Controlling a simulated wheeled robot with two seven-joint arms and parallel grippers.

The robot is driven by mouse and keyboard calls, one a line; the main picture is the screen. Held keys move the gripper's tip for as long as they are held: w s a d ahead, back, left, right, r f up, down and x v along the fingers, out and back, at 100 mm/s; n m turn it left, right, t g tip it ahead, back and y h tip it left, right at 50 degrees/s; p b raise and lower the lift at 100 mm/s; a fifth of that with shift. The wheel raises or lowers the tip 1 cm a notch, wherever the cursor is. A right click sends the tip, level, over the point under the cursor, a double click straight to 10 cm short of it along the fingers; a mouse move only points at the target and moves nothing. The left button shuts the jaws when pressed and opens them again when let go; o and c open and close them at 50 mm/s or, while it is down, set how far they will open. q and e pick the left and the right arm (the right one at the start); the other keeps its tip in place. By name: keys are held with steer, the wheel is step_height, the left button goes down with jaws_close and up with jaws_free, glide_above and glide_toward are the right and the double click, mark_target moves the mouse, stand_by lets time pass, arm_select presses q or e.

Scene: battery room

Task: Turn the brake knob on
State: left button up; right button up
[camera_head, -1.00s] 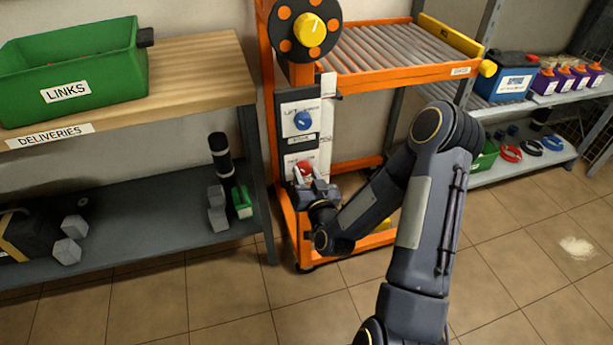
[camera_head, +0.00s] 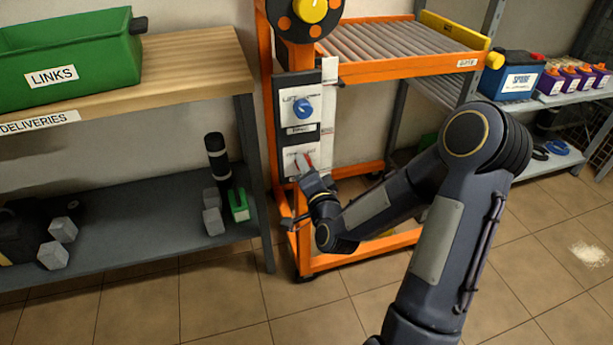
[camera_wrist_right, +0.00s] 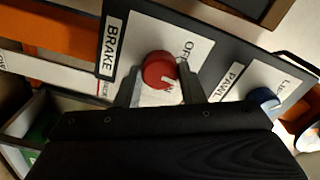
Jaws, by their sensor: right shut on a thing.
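The brake knob is red and round; in the head view a bit of its red (camera_head: 305,161) shows on the lower white plate of the orange cart's panel. My right gripper (camera_head: 309,177) is at that plate and hides part of it. In the right wrist view the red knob (camera_wrist_right: 160,70) sits between the two fingers of my right gripper (camera_wrist_right: 159,84), which is shut on it. A white mark shows on the knob's lower right. My left gripper is out of view.
A blue knob (camera_head: 303,108) sits above on the same panel; it also shows in the right wrist view (camera_wrist_right: 263,98). A yellow hub (camera_head: 313,9) is higher up. The orange cart (camera_head: 400,71) has a roller top. A workbench (camera_head: 190,75) with a green bin (camera_head: 70,65) stands left.

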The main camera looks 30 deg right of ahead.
steer(key=shift+m+b, duration=2.1)
steer(key=shift+m, duration=1.6)
steer(key=o, duration=1)
steer(key=p+v, duration=0.1)
steer(key=v, duration=0.6)
steer(key=shift+s, duration=0.4)
